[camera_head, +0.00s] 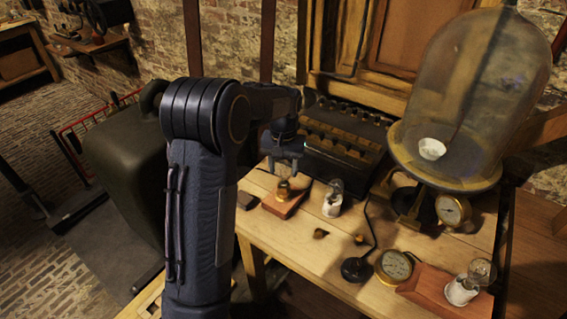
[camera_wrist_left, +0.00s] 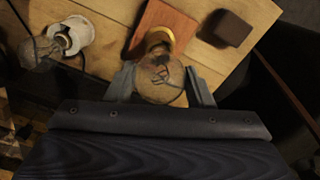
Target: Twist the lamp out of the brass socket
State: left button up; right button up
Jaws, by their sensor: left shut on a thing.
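The lamp (camera_wrist_left: 160,82) is a clear round glass bulb with a dark filament. It is in the left wrist view, at the brass socket (camera_wrist_left: 157,38) on a red-brown wooden base (camera_wrist_left: 184,22). In the head view the brass socket (camera_head: 284,188) and its base (camera_head: 287,208) are at the table's left end. My left gripper (camera_head: 283,165) is above the socket, pointing down. Its fingers (camera_wrist_left: 160,88) are shut on the lamp's glass, one on each side. The gripper mostly hides the lamp in the head view. My right gripper is not in view.
A second lamp in a white holder (camera_head: 332,207) stands close to the right. A dark block (camera_wrist_left: 227,28) lies beside the wooden base. Behind are a dark battery rack (camera_head: 345,139) and a glass bell jar (camera_head: 480,90). A gauge (camera_head: 396,265) stands at the front right.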

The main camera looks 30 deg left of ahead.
pick_arm(q)
jog(key=shift+n, duration=0.8)
jog(key=shift+r+n+p, duration=0.15)
jog(key=shift+n+p, duration=0.5)
jog(key=shift+n, duration=0.35)
jog(key=n, duration=0.3)
jog(key=shift+p, duration=0.4)
jog(key=shift+r+p, duration=1.05)
jog(key=shift+r+p, duration=2.1)
jog(key=shift+r, duration=0.45)
